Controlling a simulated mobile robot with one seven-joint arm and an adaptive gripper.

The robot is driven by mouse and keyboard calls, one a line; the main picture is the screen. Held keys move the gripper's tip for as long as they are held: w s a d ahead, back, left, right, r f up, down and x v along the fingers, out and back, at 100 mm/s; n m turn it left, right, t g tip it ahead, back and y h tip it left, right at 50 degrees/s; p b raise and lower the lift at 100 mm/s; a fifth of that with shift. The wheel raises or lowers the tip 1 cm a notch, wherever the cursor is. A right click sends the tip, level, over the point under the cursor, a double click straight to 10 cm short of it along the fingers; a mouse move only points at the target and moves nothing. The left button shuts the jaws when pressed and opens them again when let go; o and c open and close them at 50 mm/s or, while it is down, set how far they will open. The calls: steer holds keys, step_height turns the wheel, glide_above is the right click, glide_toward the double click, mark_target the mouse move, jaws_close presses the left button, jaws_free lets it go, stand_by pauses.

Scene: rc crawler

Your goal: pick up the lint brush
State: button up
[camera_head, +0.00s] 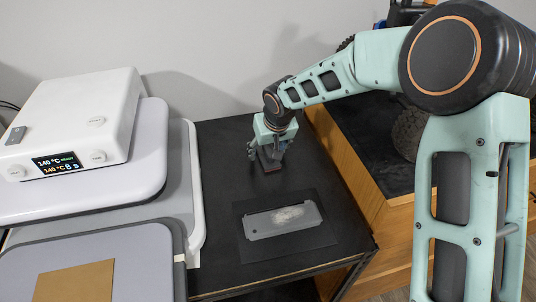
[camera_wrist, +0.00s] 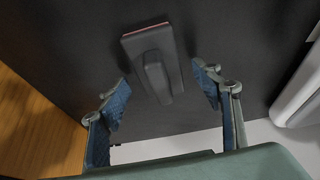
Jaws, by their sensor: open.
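The lint brush (camera_wrist: 153,62) is a dark grey block with a raised handle and a thin reddish edge. In the wrist view it lies on the black tabletop (camera_wrist: 215,28), just beyond the fingertips and roughly centred between them. My gripper (camera_wrist: 162,92) is open, with one blue-padded finger on each side and nothing held. In the head view my gripper (camera_head: 270,151) points down over the back of the black table. The brush (camera_head: 268,160) shows there only in part below the fingers, mostly hidden.
A white heat press (camera_head: 75,125) with a lit display stands at the left. A grey flat tool (camera_head: 284,222) with a pale patch lies on a dark mat (camera_head: 243,246) at the table's front. A wooden cabinet (camera_head: 345,160) adjoins on the right. The table between is clear.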

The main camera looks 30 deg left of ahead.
steer(key=c, duration=1.2)
steer(key=shift+r, duration=0.15)
steer(key=shift+c, duration=0.2)
steer(key=shift+r, duration=0.7)
steer(key=s+a+r+b, duration=0.1)
steer(key=s+r+b, duration=0.2)
steer(key=s+r, duration=0.8)
steer(key=shift+s+r, duration=0.2)
steer(key=shift+s, duration=1.3)
steer(key=shift+a, duration=0.1)
